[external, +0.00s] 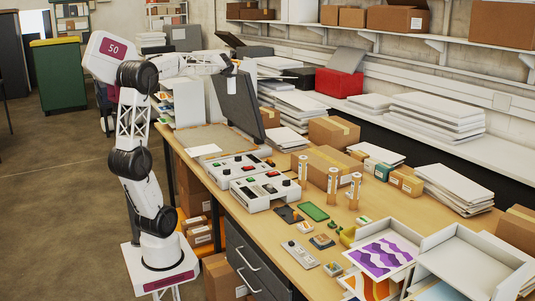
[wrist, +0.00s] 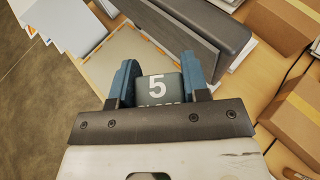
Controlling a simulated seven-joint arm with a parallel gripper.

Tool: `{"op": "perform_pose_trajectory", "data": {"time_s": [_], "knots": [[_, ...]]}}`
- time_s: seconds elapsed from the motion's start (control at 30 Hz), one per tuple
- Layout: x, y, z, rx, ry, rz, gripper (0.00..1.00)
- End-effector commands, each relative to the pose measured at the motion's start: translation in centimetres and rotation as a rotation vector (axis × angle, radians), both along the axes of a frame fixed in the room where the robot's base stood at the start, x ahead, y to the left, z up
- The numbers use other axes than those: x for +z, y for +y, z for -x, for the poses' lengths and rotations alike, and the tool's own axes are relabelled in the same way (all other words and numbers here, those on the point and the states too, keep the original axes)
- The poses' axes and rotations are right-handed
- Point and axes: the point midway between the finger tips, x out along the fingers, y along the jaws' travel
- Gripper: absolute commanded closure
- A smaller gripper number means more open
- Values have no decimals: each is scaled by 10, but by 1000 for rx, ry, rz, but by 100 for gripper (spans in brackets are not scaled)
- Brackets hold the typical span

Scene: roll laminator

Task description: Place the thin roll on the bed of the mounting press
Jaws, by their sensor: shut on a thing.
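In the external view my gripper (external: 231,72) is high beside the raised lid, and the held piece shows only as a small pale shape. The mounting press has a flat beige bed (external: 205,137), also in the wrist view (wrist: 122,52), with a dark lid (external: 240,101) standing open. The held piece is above the bed, apart from it.
Two control boxes (external: 232,168) stand in front of the press. Several upright rolls (external: 333,182) stand farther right. A white sheet (external: 204,150) lies at the bed's front edge. Cardboard boxes (external: 333,131) and paper stacks crowd the area behind the lid. The bed looks largely bare.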

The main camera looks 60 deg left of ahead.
Motion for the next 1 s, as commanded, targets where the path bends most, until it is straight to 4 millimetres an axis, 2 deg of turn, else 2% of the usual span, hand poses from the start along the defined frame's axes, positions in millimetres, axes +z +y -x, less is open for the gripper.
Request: {"op": "perform_pose_trajectory", "data": {"time_s": [0.03, 0.27, 0.37, 0.6, 0.8, 1.0], "knots": [[-5, 13, 7, 19, 2, -2, 82], [-36, 71, 29, 85, 1, -3, 82], [-58, 98, 35, 105, 0, -4, 82], [-122, 164, 43, 120, 3, -3, 82], [-171, 207, 48, 108, 5, 2, 82], [-209, 244, 56, 89, 6, 5, 82]]}}
